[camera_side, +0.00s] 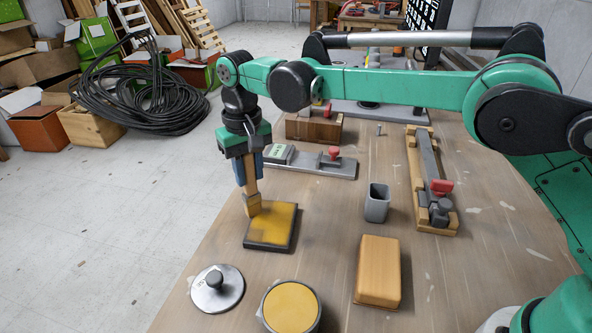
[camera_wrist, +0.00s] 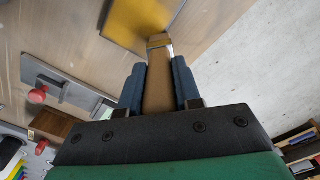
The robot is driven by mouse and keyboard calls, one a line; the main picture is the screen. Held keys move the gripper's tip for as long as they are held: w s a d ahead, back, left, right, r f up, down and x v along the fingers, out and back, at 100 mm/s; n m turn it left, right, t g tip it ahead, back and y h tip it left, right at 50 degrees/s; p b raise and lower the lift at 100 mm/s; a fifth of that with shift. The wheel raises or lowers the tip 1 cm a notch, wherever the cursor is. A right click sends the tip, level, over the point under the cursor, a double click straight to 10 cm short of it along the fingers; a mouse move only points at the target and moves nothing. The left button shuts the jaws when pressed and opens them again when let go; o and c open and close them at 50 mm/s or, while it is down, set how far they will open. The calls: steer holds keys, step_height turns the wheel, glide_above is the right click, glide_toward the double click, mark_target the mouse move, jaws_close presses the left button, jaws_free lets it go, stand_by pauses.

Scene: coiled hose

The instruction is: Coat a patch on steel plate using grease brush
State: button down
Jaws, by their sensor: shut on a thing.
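My gripper (camera_side: 246,174) is shut on the grease brush (camera_side: 252,198), a wooden-handled brush held bristles down. In the wrist view the brush (camera_wrist: 158,88) sits between the blue fingers of my gripper (camera_wrist: 159,88). The brush tip is at the left edge of the steel plate (camera_side: 286,245), a dark slab, and appears to touch its top. Yellow grease covers most of the plate's top, with darker smudges. The yellow patch (camera_wrist: 138,22) also shows in the wrist view. A round tub of yellow grease (camera_side: 291,305) stands open at the table's front.
A metal lid with a dark knob (camera_side: 217,288) lies left of the tub. A wooden block (camera_side: 378,271), a grey square cup (camera_side: 377,202) and a wooden fixture with a red knob (camera_side: 432,185) stand to the right.

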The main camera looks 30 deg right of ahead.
steer(key=shift+w+d, duration=0.45)
steer(key=shift+w, duration=0.15)
steer(key=shift+s+d, duration=2.5)
steer(key=shift+d, duration=0.45)
step_height(320, 180, up, 8)
steer(key=shift+r, duration=0.15)
steer(key=shift+a, duration=0.1)
